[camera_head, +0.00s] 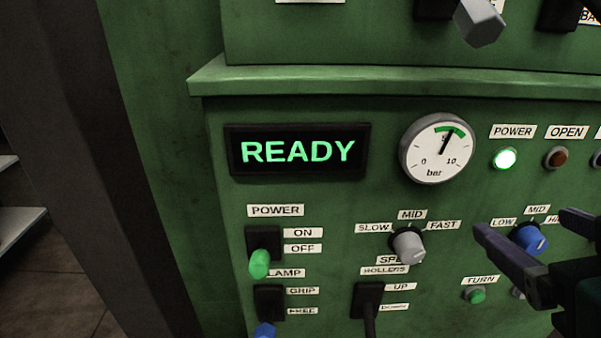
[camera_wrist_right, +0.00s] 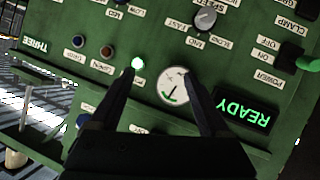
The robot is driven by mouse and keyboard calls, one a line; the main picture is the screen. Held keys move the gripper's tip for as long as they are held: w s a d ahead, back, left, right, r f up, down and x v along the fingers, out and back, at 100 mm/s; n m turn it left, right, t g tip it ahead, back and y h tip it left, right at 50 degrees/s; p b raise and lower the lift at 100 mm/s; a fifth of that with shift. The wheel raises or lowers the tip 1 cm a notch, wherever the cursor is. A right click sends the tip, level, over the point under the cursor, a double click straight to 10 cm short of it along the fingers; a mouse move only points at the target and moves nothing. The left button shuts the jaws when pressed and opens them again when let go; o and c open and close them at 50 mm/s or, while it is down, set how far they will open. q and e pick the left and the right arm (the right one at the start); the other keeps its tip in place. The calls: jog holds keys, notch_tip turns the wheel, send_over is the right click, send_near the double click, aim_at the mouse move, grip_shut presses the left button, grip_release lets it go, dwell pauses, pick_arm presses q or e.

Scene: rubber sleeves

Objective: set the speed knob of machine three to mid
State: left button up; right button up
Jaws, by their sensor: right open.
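The speed knob (camera_head: 408,244) is grey and sits on the green panel below the gauge, with SLOW, MID and FAST labels around it. I cannot tell clearly which label it points to. It also shows upside down near the top of the right wrist view (camera_wrist_right: 205,20). My right gripper (camera_head: 522,225) is open and empty, in front of the panel to the right of the speed knob and apart from it. Its fingers (camera_wrist_right: 155,80) frame the gauge in the wrist view. A THREE label (camera_wrist_right: 35,45) marks this machine. My left gripper is not in view.
A blue knob (camera_head: 528,238) shows between my right fingers. The green-tipped power switch (camera_head: 260,262) and black rollers lever (camera_head: 368,298) are left of and below the speed knob. The gauge (camera_head: 437,148) and READY display (camera_head: 298,151) are above. A ledge (camera_head: 390,82) juts out higher up.

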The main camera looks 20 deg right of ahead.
aim_at(412, 257)
jog(key=w+a+f+t+b, duration=0.1)
jog(key=a+f+t+b, duration=0.15)
jog(key=f+b, duration=0.65)
jog(key=w+a+f+t+b, duration=0.1)
jog(key=f+t+b, duration=0.2)
jog(key=f+b, duration=0.6)
jog(key=shift+n+y, duration=0.3)
jog(key=shift+n, duration=0.2)
jog(key=w, duration=0.3)
jog(key=w+d+r, duration=0.1)
jog(key=w, duration=0.1)
jog(key=w+d+r, duration=0.1)
jog(key=w, duration=0.2)
jog(key=shift+w+d+r, duration=0.25)
jog(key=shift+w, duration=0.1)
jog(key=shift+w+d, duration=0.15)
jog(key=shift+w, duration=0.25)
jog(key=shift+c, duration=0.3)
grip_shut()
